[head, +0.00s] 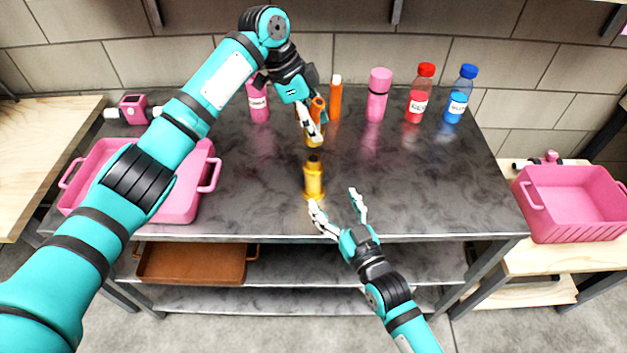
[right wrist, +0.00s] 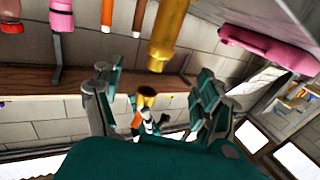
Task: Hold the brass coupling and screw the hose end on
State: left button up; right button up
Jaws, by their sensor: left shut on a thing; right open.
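The brass coupling (head: 313,180) stands upright near the middle of the table's front part, with a dark narrower top; it also hangs upside down in the tilted right wrist view (right wrist: 170,38). My left gripper (head: 312,128) is above and behind it, shut on the hose end, an orange piece with a brass collar (head: 315,141). The collar faces down, apart from the coupling. It also shows between my right fingers in the right wrist view (right wrist: 146,91), farther off. My right gripper (head: 338,200) is open and empty, close to the coupling's front right; contact is unclear.
A pink bottle (head: 258,104), an orange tube (head: 335,100), a pink flask (head: 377,95), a red-capped bottle (head: 418,95) and a blue-capped bottle (head: 460,95) line the back. A pink bin (head: 180,205) is at left, another (head: 570,205) at right. The table's right half is clear.

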aim_at(318, 176)
jog(key=x, duration=1.2)
grip_shut()
dwell(0.6)
